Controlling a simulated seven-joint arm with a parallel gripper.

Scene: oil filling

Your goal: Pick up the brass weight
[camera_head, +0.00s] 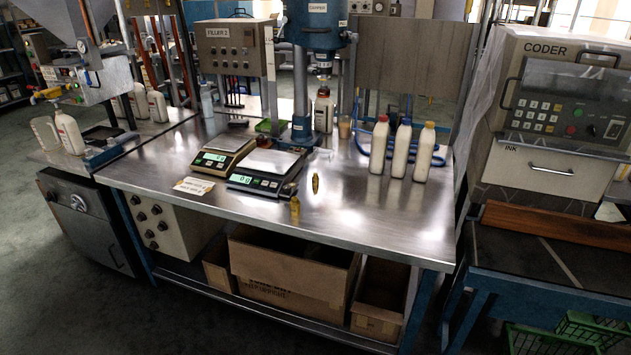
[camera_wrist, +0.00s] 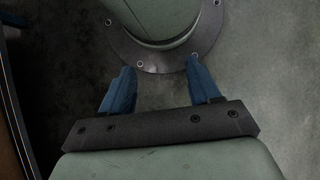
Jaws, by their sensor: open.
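Two small brass-coloured pieces stand on the steel table (camera_head: 390,215) in the head view. The nearer brass piece (camera_head: 295,207) is close to the front edge, right of the scales. The other brass piece (camera_head: 315,184) is slightly farther back and to the right. I cannot tell for sure which one is the brass weight. My gripper (camera_wrist: 158,78) shows only in the wrist view, with its two blue fingers apart and nothing between them. No brass piece is in the wrist view.
Two scales, a tan scale (camera_head: 220,156) and a dark scale (camera_head: 265,172), stand left of the brass pieces. A label card (camera_head: 194,186) lies before them. Three white bottles (camera_head: 401,150) stand to the right. The blue capper (camera_head: 304,110) rises behind. The table's front right is clear.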

